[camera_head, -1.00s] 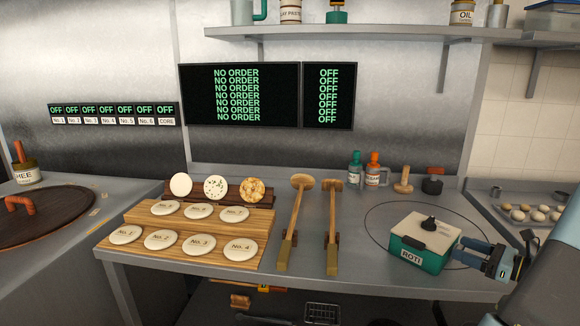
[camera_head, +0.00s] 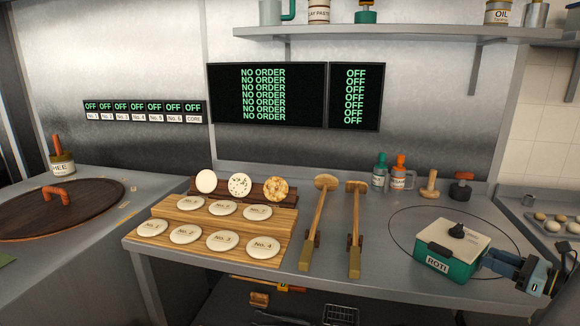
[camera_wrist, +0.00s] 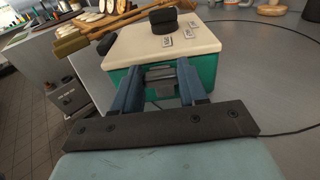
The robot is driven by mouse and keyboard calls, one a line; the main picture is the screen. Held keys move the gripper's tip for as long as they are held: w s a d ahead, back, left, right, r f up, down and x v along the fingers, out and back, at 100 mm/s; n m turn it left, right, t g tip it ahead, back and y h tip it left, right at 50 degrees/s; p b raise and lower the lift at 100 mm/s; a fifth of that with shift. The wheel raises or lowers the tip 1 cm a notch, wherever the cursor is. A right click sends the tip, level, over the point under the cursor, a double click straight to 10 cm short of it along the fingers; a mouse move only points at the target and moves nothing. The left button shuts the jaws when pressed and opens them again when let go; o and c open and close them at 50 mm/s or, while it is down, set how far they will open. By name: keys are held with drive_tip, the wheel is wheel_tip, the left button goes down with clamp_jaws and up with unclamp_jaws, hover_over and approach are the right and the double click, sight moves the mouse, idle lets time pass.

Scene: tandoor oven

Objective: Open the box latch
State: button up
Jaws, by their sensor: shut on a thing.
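The box is green with a cream lid (camera_head: 458,234), a black knob and a ROTI label (camera_head: 437,263). It stands at the right of the steel counter, and its lid lies on it. My gripper (camera_head: 488,260) is at the right side wall of the box. In the wrist view my gripper's two blue fingers (camera_wrist: 160,82) reach the green wall (camera_wrist: 208,72) just below the lid's edge. They are shut on a small dark latch (camera_wrist: 159,73) on that wall. The fingers partly hide the latch, and I cannot tell whether it is undone.
Two wooden long-handled tools (camera_head: 355,225) lie left of the box. A stepped wooden board (camera_head: 285,249) with several numbered discs is farther left. Two bottles (camera_head: 398,176) and two stamps (camera_head: 430,184) stand behind the box. A thin dark loop (camera_head: 392,230) surrounds it.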

drive_tip(key=shift+s+d+f, duration=0.25)
drive_tip(key=shift+s+d, duration=0.15)
drive_tip(key=shift+s, duration=0.05)
drive_tip(key=shift+s+d+f, duration=0.2)
drive_tip(key=shift+s+d, duration=0.15)
drive_tip(key=shift+s, duration=0.25)
idle(0.4)
drive_tip(key=shift+s+d+f, duration=0.25)
drive_tip(key=shift+s+d, duration=0.1)
